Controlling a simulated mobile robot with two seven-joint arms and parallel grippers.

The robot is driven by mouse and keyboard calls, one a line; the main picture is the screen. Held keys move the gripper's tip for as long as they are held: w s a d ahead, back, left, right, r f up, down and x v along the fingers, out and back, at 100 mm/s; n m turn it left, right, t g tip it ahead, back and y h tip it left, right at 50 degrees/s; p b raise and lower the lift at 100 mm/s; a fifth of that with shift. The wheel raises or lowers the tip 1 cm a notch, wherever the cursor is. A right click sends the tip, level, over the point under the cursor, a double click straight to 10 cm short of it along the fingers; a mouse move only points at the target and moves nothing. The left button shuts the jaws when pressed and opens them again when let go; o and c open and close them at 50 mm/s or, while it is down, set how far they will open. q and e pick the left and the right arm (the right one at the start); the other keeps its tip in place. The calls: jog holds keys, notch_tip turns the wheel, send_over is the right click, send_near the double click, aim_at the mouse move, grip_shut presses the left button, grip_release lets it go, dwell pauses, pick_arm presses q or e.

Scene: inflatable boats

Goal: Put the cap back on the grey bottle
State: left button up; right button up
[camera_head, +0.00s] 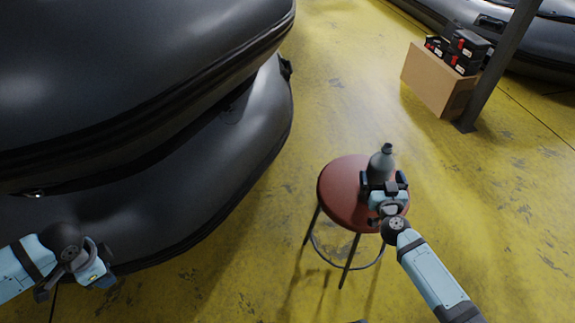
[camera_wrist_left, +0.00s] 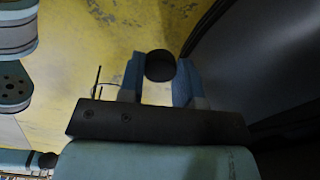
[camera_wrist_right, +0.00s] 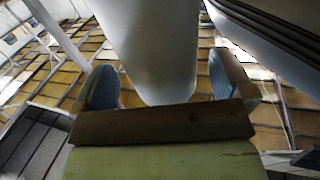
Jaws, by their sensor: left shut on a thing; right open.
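The grey bottle (camera_head: 381,166) stands upright on a red round stool, with a dark top end. I cannot tell whether that is a bare neck. My right gripper (camera_head: 384,186) is open at the bottle, its fingers on either side of the body. In the right wrist view the pale bottle body (camera_wrist_right: 155,45) shows between the spread fingers. My left gripper (camera_head: 90,273) is low at the far left, well away from the bottle. In the left wrist view it is shut on a round black cap (camera_wrist_left: 160,66).
The red stool (camera_head: 338,195) stands on the yellow floor (camera_head: 475,215). Large dark inflatable boats (camera_head: 150,85) fill the left side, close to my left arm. A cardboard box (camera_head: 432,80) with black cases stands by a post (camera_head: 495,65) at back right.

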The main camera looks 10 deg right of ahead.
pick_arm(q)
jog(key=shift+f+b, duration=0.3)
jog(key=shift+f, duration=0.3)
pick_arm(e)
jog(key=shift+w+d, duration=0.2)
jog(key=shift+w, duration=1.25)
jog(key=c, duration=1)
jog(key=shift+r, duration=0.1)
pick_arm(q)
notch_tip(320, 180, up, 16)
jog(key=p, duration=1.6)
jog(key=shift+r, duration=0.25)
pick_arm(e)
notch_tip(320, 180, up, 20)
jog(key=shift+f, duration=0.1)
